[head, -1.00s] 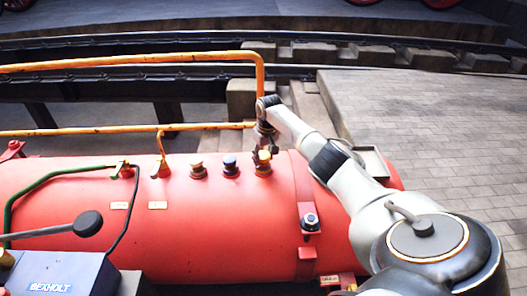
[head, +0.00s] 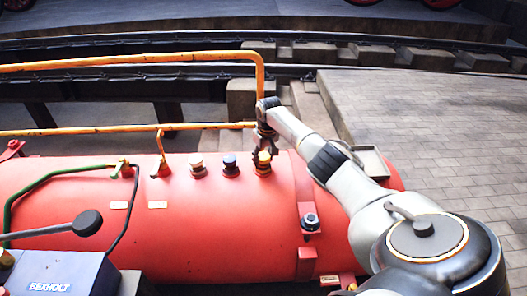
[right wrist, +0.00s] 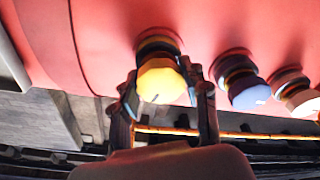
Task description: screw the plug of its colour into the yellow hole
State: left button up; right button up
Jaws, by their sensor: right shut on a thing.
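The yellow plug (head: 264,157) stands upright in a dark collar on top of the red boiler (head: 200,225), rightmost of a row of plugs. It also shows in the right wrist view (right wrist: 161,80), with a dark collar behind its yellow head. My right gripper (head: 265,146) reaches it from behind and is shut on it. In the right wrist view its two fingers (right wrist: 165,92) stand on either side of the yellow head. The yellow hole is hidden under the plug and collar; I cannot tell how deep the plug sits. My left gripper is not in view.
A blue plug (head: 230,165) and a pale plug (head: 197,164) stand close to the left of the yellow one. An orange handrail (head: 130,62) runs behind the boiler and bends down near my right wrist. A bracket with a bolt (head: 310,221) is at the right.

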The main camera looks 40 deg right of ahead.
dwell(0.3)
jog(key=o, duration=1.5)
jog(key=shift+c, duration=0.2)
jog(key=shift+c, duration=0.8)
jog(key=shift+f, duration=0.1)
